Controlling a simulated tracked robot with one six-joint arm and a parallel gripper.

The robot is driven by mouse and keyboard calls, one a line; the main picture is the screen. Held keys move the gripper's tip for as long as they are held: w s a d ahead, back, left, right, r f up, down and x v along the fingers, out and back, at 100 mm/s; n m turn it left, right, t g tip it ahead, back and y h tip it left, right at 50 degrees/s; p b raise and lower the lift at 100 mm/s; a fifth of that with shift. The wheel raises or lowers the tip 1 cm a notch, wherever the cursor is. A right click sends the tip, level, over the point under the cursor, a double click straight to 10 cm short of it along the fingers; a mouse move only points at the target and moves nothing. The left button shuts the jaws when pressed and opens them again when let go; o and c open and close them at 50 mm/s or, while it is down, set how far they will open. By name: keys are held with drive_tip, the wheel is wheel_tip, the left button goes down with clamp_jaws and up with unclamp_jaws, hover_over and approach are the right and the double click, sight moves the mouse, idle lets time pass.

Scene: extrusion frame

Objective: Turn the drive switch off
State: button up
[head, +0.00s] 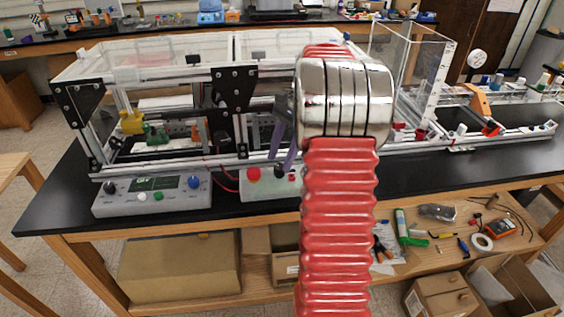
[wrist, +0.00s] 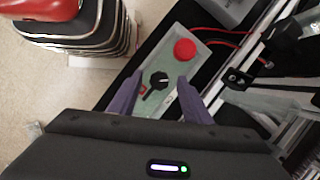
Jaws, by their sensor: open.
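A small pale grey-green control box (wrist: 208,55) shows in the wrist view with a red round button (wrist: 185,50), a black rotary knob (wrist: 159,80) with a light pointer mark and a small red part near it. The black knob looks like the drive switch. In the head view the box (head: 257,188) sits at the front of the black bench, its right part hidden by my arm; its red button (head: 254,174) shows. My gripper (wrist: 160,77) is open, its purple fingers on either side of the knob in the picture. The gripper (head: 283,160) is over the box in the head view; contact cannot be told.
A larger grey control box (head: 152,198) with a green display and a blue knob stands left on the bench (head: 60,205). The aluminium extrusion frame (head: 160,60) rises behind both boxes. Red wires run beside the small box. Tools lie on the lower wooden shelf at right.

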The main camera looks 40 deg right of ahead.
wheel_tip(320, 180, up, 7)
idle(0.3)
idle(0.6)
drive_tip(key=n+h, duration=0.1)
drive_tip(key=n, duration=0.2)
hover_over(282, 165)
wheel_tip(282, 165, down, 4)
drive_tip(key=shift+s+a+f+n+h, duration=0.3)
drive_tip(key=shift+s+a+n, duration=0.2)
drive_tip(key=shift+a+n, duration=0.1)
drive_tip(key=shift+s+a+f+n+h, duration=0.2)
drive_tip(key=shift+s+a+f+n, duration=0.05)
drive_tip(key=shift+s+a+n, duration=0.3)
drive_tip(key=s+a+r+n+t, duration=0.1)
drive_tip(key=s+a+n, duration=0.3)
drive_tip(key=a, duration=0.6)
drive_tip(key=s+a+r+n+t+h, duration=0.1)
drive_tip(key=s+a+n, duration=0.4)
drive_tip(key=a, duration=0.5)
drive_tip(key=s+a+r+n+t+h, duration=0.1)
drive_tip(key=s+a+r+n+t, duration=0.1)
drive_tip(key=a, duration=0.7)
drive_tip(key=s+n+t, duration=0.1)
drive_tip(key=s+n, duration=0.1)
drive_tip(key=s, duration=0.1)
drive_tip(key=shift+a, duration=0.4)
